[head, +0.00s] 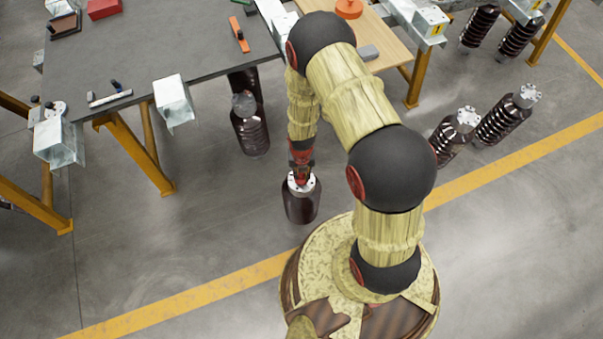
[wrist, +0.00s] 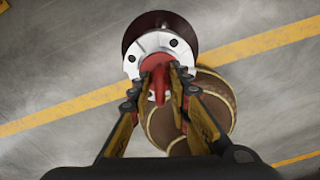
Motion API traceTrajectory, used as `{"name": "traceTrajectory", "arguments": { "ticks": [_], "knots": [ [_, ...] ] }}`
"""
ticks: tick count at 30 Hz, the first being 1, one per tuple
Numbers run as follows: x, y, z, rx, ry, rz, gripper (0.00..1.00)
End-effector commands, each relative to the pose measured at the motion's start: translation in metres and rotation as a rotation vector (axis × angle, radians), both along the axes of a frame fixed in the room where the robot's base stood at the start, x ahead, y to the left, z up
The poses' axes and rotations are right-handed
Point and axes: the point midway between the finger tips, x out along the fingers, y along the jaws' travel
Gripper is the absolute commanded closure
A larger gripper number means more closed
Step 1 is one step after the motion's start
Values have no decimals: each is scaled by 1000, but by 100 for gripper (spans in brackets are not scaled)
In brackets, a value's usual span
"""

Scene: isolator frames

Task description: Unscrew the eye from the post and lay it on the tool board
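The red eye (wrist: 158,64) sits on the pale metal cap (wrist: 133,60) of a dark brown post (wrist: 161,19). In the head view the post (head: 300,206) stands upright on the floor in front of my base. My gripper (wrist: 160,78) is over the cap, with a finger on each side of the eye and closed against it. In the head view my gripper (head: 301,178) reaches down to the cap, and the eye is mostly hidden there. A light wooden board (head: 388,42) lies at the top, partly behind my arm; I cannot tell if it is the tool board.
A dark grey table (head: 190,50) holds an orange-handled tool (head: 239,34), a hammer-like tool (head: 108,97) and a red box (head: 103,8). An orange object (head: 348,8) is on the wooden board. Brown insulators (head: 250,125) stand by the table; others (head: 455,135) stand at right.

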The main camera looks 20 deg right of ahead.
Motion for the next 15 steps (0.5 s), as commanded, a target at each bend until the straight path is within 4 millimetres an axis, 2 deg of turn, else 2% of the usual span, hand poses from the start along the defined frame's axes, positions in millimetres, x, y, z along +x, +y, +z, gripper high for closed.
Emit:
{"name": "traceTrajectory", "arguments": {
  "ticks": [9,15],
  "knots": [
    [0,0,0,0,0,-2,62],
    [0,0,1,0,0,-2,62]
  ]
}}
